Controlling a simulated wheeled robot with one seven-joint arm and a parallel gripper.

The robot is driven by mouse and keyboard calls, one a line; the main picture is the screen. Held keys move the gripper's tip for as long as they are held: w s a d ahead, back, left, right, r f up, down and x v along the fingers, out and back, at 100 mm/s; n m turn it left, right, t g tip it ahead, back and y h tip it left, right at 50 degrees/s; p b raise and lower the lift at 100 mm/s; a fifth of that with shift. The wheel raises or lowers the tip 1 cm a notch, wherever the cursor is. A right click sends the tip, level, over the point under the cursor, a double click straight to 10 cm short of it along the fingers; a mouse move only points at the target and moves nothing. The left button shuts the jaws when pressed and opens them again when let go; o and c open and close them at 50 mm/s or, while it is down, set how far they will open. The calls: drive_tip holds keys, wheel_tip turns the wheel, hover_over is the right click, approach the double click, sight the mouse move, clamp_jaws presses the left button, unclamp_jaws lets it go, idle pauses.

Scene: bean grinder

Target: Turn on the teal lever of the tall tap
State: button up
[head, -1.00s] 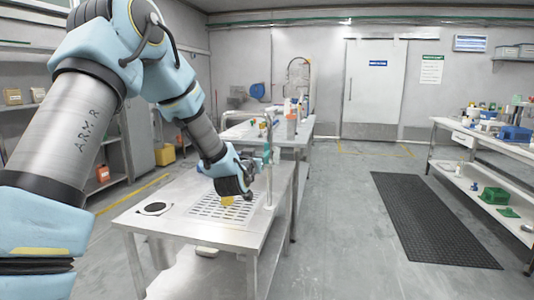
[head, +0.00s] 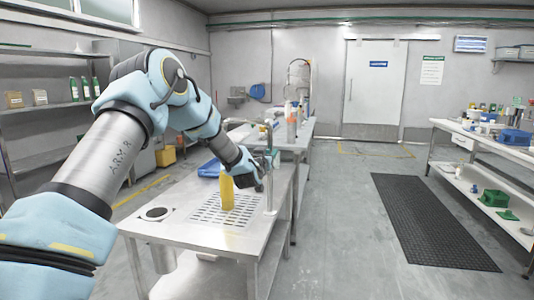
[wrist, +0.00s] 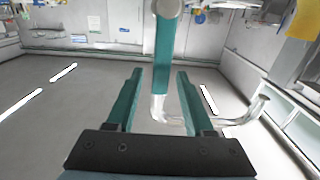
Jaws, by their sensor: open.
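The tall tap (head: 270,198) is a slim silver post at the right edge of the steel table. In the wrist view its teal lever (wrist: 166,48) is a long flat bar reaching from a round silver hub (wrist: 168,8) down between my fingertips. The tap's silver pipe (wrist: 232,118) curves off to the right. My gripper (wrist: 159,72) is open, with one teal finger on each side of the lever's line. No contact shows, and how deep the lever sits between the fingers is hard to tell. In the head view my gripper (head: 261,172) is right beside the tap, partly hiding it.
A yellow bottle (head: 227,193) stands on the slotted drain, left of the tap. A blue tray (head: 209,168) lies behind it. Another table with bottles stands behind.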

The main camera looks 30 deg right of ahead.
clamp_jaws()
idle(0.3)
idle(1.1)
